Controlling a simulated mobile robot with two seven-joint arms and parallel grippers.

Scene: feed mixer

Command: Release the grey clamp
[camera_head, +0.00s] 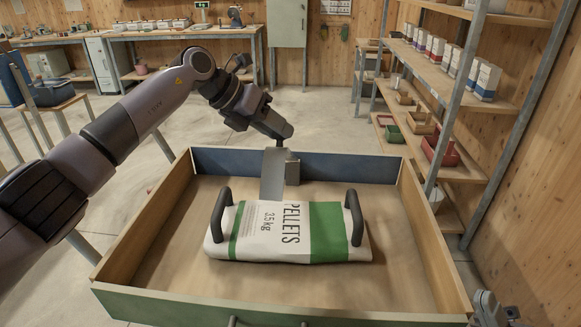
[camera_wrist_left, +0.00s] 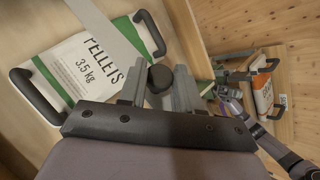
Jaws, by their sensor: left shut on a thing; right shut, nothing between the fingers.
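The grey clamp (camera_head: 272,176) shows as a flat grey bar with a grey block beside it at the back wall of the wooden drawer (camera_head: 425,240). In the left wrist view a dark round knob (camera_wrist_left: 160,78) of the clamp sits between the fingers, and the flat bar runs up and left over the pellet bag. My left gripper (camera_head: 283,142) is shut on this knob; the fingers largely hide the contact in the head view. My right gripper (camera_head: 492,308) is only partly in view at the lower right, shut and empty, outside the drawer.
A white and green pellet bag (camera_head: 290,240) with two dark handles lies in the drawer below the clamp. A shelf (camera_head: 485,100) with cartons and bins stands at the right. Bare drawer floor shows around the bag.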

